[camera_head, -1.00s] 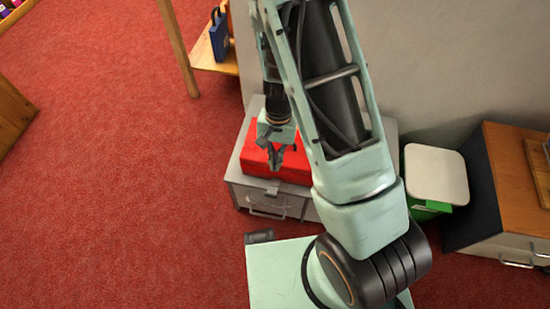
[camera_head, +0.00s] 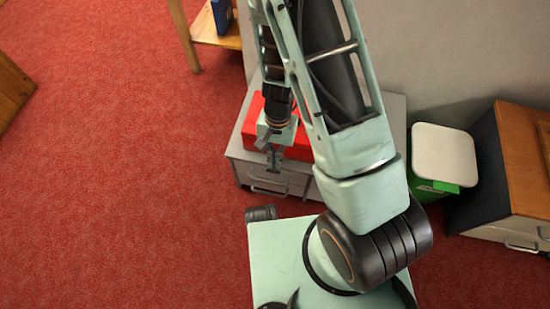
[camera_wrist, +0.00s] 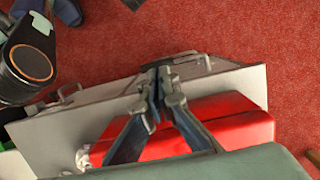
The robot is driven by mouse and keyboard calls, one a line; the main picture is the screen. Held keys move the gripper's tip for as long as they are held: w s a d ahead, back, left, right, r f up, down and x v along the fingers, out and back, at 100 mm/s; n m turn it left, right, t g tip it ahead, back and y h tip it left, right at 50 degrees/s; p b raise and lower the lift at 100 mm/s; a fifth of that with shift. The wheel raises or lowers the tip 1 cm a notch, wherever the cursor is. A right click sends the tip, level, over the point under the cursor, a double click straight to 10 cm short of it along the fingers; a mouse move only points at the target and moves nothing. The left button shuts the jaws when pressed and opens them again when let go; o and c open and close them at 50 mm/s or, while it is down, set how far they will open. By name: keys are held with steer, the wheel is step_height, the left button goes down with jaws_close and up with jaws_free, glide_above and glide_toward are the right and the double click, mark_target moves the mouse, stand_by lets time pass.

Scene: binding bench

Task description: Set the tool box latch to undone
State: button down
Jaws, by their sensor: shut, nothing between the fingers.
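The red tool box (camera_head: 252,122) lies on top of a grey drawer cabinet, largely covered by my arm in the head view. It also shows in the wrist view (camera_wrist: 235,120), behind and to the right of my fingers. My gripper (camera_head: 275,166) is at the box's near side, over the cabinet's front edge. In the wrist view my gripper (camera_wrist: 160,75) is shut with its fingertips together and nothing between them. I cannot make out the latch; the fingers cover part of the box's front. Whether the fingertips touch anything is not clear.
The grey cabinet (camera_head: 236,149) has drawer handles on its front. A green bin with a white lid (camera_head: 444,154) stands to its right, then a wood-topped cabinet (camera_head: 525,160). A wooden shelf (camera_head: 222,38) is at the upper left. Red carpet at left is clear.

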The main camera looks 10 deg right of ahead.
steer(key=shift+s+a+f+b, duration=0.2)
steer(key=shift+s+f+b, duration=0.3)
steer(key=shift+s+f, duration=0.15)
steer(key=shift+r, duration=0.15)
